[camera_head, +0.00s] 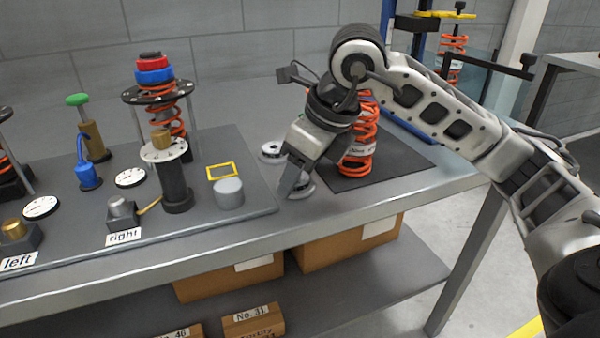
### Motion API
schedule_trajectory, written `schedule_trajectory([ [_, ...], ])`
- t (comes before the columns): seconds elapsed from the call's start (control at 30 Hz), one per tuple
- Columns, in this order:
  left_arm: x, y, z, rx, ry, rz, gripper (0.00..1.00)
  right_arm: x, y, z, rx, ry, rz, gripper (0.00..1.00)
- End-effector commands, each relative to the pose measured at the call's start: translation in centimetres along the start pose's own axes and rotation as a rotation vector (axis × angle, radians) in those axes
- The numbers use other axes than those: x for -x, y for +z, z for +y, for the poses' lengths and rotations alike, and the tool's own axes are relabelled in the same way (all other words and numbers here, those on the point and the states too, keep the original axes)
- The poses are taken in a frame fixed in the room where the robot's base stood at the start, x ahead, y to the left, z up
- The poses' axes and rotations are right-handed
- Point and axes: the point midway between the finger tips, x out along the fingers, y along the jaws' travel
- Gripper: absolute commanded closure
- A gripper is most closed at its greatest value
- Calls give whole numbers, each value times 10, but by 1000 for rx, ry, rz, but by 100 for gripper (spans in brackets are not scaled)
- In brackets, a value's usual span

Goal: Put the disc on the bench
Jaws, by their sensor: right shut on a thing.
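My right gripper (293,184) reaches down near the front edge of the bench (335,206), to the right of the dark mat. It is shut on a small grey-white disc (304,190), partly hidden behind its fingers. The disc is at or just above the bench top; I cannot tell whether it touches. A second pale ring-like disc (269,151) lies on the bench behind the gripper, partly covered by it. My left gripper is not in view.
An orange spring (358,150) stands on a black mat (405,158) close right of the gripper. A grey cylinder (229,193), a yellow frame (222,171) and a dial-topped post (176,185) stand to the left. Cardboard boxes (345,246) sit below the bench.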

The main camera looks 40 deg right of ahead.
Motion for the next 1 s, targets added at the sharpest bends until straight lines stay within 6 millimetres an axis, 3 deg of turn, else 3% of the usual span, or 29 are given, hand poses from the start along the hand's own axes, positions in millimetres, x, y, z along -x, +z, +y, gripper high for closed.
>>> schedule_trajectory([
  [0.37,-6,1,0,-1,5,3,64,-3,-1,0,1,0,-3,71],
  [0.4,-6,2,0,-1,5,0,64,-2,-1,0,1,0,-2,40],
  [0.43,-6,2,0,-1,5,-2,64,-2,-1,0,1,0,-2,37],
  [0.77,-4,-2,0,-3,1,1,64,4,1,0,2,1,-2,37],
  [1.0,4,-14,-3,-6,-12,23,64,50,2,0,0,-3,-7,37],
])
